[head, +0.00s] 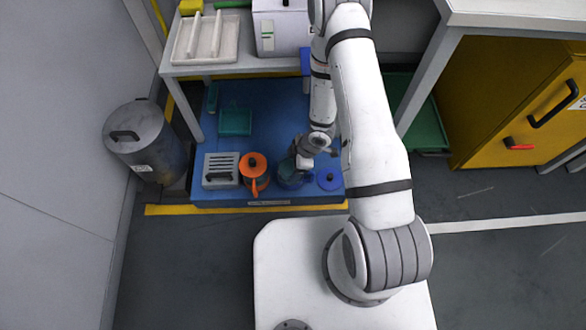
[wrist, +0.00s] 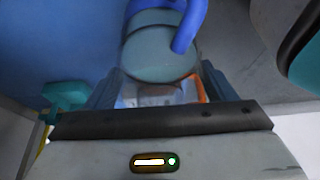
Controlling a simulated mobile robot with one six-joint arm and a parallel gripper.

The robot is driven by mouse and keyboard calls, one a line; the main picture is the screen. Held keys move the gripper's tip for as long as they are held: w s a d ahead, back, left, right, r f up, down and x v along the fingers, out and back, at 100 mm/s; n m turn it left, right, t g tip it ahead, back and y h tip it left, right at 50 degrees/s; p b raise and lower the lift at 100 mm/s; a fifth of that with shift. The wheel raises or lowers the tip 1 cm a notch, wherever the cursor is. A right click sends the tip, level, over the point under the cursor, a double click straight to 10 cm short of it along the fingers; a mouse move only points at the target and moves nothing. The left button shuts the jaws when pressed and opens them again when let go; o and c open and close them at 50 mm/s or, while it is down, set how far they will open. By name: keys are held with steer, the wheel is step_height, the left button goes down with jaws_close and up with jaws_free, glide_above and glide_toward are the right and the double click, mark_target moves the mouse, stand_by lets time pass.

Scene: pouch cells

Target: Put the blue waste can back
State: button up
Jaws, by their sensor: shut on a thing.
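The blue waste can (head: 291,180) is at the front of the blue platform, partly hidden by my gripper (head: 304,163) in the head view. In the wrist view the can (wrist: 158,58) shows as a rounded teal-blue body with a curved blue handle (wrist: 188,25). My gripper (wrist: 160,85) is shut on it. I cannot tell whether its base touches the platform. A round blue lid with a dark knob (head: 330,179) is just to its right.
An orange can (head: 253,166) stands close to the left, beside a grey slatted box (head: 221,169). The blue platform (head: 262,100) lies partly under a white table (head: 235,67). A grey bin (head: 147,142) stands left; a yellow cabinet (head: 515,95) stands right.

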steer(key=shift+f, duration=1)
steer(key=shift+f+b, duration=0.2)
steer(key=shift+b, duration=0.15)
steer(key=o, duration=1.9)
